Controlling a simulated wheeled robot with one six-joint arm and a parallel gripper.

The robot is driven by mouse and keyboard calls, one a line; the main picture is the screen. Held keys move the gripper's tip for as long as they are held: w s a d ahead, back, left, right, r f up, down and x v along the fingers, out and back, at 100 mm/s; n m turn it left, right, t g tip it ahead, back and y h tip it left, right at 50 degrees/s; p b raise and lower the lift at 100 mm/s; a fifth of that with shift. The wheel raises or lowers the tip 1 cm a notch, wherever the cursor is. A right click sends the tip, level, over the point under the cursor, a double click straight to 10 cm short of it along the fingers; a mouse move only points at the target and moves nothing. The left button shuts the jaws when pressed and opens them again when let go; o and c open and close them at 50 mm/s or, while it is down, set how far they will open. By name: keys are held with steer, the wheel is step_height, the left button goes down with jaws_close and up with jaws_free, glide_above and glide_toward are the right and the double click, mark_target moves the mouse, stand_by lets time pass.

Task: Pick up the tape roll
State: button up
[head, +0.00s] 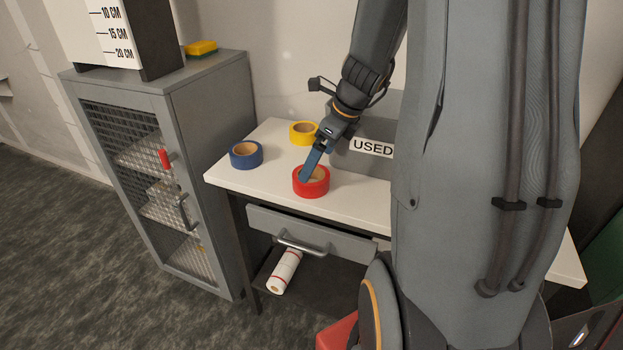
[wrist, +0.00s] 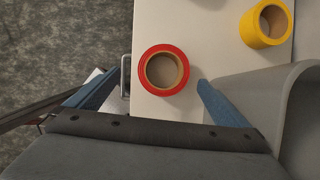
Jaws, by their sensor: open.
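Three tape rolls lie on the white bench top. The red tape roll (head: 311,186) is near the front edge, and it also shows in the wrist view (wrist: 164,50), lying between the lines of the two fingers. The blue tape roll (head: 246,155) is at the left end of the bench. The yellow tape roll (head: 303,133) is behind, and shows at upper right in the wrist view (wrist: 262,24). My gripper (head: 308,172) is open and empty over the red roll; it also shows in the wrist view (wrist: 155,90). Whether a finger touches the roll I cannot tell.
A grey bin marked USED (head: 372,148) stands right of the rolls, partly hidden by my arm. A grey mesh-door cabinet (head: 205,110) stands left of the bench (head: 360,198). Below are a drawer handle (head: 300,246) and a white roll (head: 284,272).

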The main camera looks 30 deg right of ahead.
mark_target(318, 189)
steer(key=shift+w+d+p+x, duration=0.1)
steer(key=shift+d+x, duration=0.05)
steer(key=shift+x, duration=1.1)
steer(key=shift+w+d+p+x, duration=0.1)
steer(key=shift+p+x, duration=0.05)
steer(key=shift+x, duration=1.15)
steer(key=shift+w+d+p+x, duration=0.1)
steer(key=shift+d+x, duration=0.05)
steer(key=shift+x, duration=1.1)
steer(key=c, duration=1.2)
